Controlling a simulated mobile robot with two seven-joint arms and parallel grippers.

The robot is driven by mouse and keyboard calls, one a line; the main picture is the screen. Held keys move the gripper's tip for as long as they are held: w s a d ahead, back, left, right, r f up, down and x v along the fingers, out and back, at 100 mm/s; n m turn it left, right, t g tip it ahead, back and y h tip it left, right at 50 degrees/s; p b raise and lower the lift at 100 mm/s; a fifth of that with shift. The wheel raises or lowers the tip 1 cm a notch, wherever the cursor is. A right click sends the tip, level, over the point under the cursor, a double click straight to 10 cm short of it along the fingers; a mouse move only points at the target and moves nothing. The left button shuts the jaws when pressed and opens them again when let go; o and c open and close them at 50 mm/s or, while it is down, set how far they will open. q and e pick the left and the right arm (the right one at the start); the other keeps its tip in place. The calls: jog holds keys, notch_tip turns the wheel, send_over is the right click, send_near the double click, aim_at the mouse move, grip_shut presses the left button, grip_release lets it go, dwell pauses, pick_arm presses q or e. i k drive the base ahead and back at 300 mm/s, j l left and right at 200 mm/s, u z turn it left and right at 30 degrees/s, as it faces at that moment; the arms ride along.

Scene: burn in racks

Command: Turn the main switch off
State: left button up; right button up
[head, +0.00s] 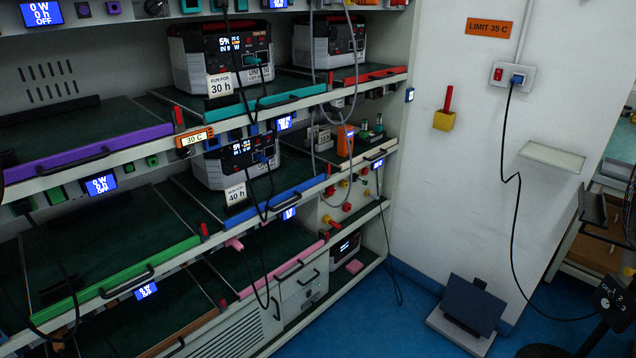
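A yellow box with an upright red lever (445,119) is mounted on the white wall, right of the racks. It looks like the main switch, but I see no label on it. Farther right on the same wall is a socket plate (516,76) with a small red switch and a blue plug; a black cable hangs from the plug. Neither of my grippers shows in the head view.
Racks with green shelves fill the left, holding power stations (222,60) and hanging cables. An orange "LIMIT 35 C" sign (489,27) and a small empty wall shelf (552,156) are on the wall. A dark tilted panel (473,305) stands on the blue floor below.

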aim_at(329, 189)
jog(key=i+l+u, duration=0.15)
jog(key=i, duration=0.25)
jog(key=i+l+u, duration=0.1)
jog(key=i, duration=0.25)
jog(key=i+l+u, duration=0.15)
jog(key=i+l, duration=0.15)
jog(key=i+u, duration=0.1)
jog(key=i, duration=0.45)
jog(key=i+l+u, duration=0.1)
jog(key=i, duration=0.4)
